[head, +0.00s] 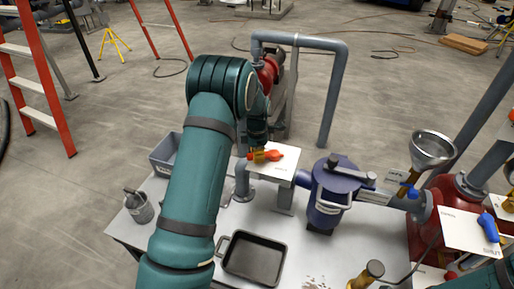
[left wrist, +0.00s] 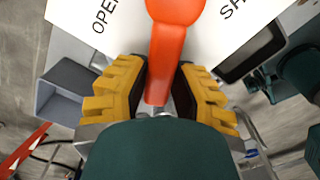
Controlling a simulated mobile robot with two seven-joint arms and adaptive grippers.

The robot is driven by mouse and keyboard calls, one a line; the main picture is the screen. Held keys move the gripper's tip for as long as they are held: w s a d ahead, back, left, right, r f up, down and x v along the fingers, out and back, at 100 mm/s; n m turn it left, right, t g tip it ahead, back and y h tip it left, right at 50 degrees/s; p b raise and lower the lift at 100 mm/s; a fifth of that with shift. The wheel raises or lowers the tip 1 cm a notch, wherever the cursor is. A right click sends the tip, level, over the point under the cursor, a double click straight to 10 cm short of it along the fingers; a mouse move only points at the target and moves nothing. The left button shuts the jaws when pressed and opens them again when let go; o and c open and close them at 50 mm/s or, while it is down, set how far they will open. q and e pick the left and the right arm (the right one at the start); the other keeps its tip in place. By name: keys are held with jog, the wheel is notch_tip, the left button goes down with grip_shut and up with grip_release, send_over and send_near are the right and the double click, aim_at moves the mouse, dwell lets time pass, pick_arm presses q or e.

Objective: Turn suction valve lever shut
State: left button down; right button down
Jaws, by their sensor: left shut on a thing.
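The suction valve lever (head: 275,155) is orange-red and lies over a white label plate (head: 283,168) at the table's back edge. In the left wrist view the lever (left wrist: 166,55) runs down from its round hub, between the word OPEN on the left and SH, cut off by the frame, on the right of the plate (left wrist: 125,25). My left gripper (head: 258,156) is shut on the lever's handle. Its yellow fingers (left wrist: 157,92) stand on both sides of the handle's end. My right gripper is out of view.
A blue filter housing (head: 326,198) stands right of the plate, with a steel funnel (head: 432,148) farther right. A black tray (head: 254,260) lies in front. A grey bin (head: 165,155) and a metal cup (head: 139,208) are left of my arm. A blue lever (head: 488,227) sits at the far right.

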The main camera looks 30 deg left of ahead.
pick_arm(q)
jog(key=s+d+n+p, duration=0.2)
jog(key=d+n+p, duration=0.4)
jog(key=n+p, duration=0.3)
jog(key=shift+f+n+p, duration=0.15)
jog(key=shift+n+p, duration=0.15)
jog(key=shift+n, duration=1.3)
jog(key=shift+d, duration=0.15)
jog(key=c, duration=0.7)
grip_release()
jog(key=shift+c, duration=0.2)
notch_tip(320, 180, up, 12)
